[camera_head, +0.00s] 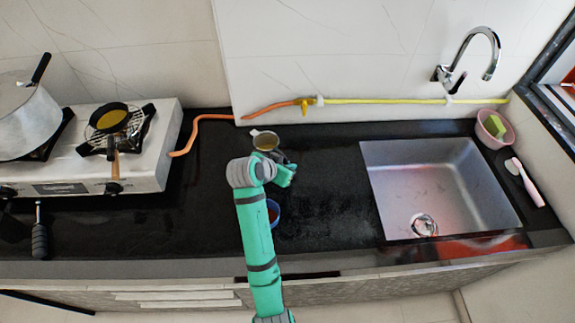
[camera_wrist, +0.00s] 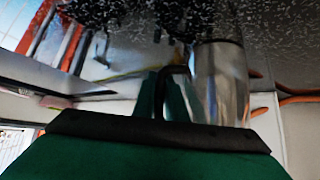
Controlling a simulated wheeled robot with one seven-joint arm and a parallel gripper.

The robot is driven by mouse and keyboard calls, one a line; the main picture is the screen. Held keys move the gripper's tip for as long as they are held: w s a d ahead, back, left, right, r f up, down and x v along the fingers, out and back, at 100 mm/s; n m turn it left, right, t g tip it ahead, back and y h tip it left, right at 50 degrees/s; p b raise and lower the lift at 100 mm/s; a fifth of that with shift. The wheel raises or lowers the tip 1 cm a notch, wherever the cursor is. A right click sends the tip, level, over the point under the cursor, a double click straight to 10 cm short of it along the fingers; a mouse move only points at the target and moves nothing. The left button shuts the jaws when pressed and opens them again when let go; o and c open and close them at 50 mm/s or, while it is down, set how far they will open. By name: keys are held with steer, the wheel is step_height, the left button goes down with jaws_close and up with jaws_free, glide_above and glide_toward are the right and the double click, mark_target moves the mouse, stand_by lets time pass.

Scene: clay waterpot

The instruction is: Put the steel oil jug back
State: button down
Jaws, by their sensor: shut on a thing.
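The steel oil jug (camera_head: 265,141) is on the dark counter's back part, left of the sink, with yellowish oil showing in its open top. My gripper (camera_head: 284,171) is at its near right side, partly hidden by my wrist. In the wrist view, which is turned over, the shiny jug body (camera_wrist: 222,82) stands beside my green fingers. My gripper (camera_wrist: 163,95) is shut on the jug's dark curved handle (camera_wrist: 178,72). The jug looks about upright. I cannot tell whether its base touches the counter.
A small blue bowl (camera_head: 273,211) with red contents sits close beside my arm. The stove (camera_head: 75,165) with a pot (camera_head: 25,122) and small pan (camera_head: 108,118) is at left. The sink (camera_head: 435,185) is at right.

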steer(key=c, duration=1.8)
jaws_free()
steer(key=shift+a+r, duration=0.1)
steer(key=shift+r, duration=0.2)
steer(key=v, duration=1.1)
steer(key=shift+s+a+r, duration=0.15)
steer(key=shift+s+r, duration=0.1)
steer(key=shift+s, duration=0.05)
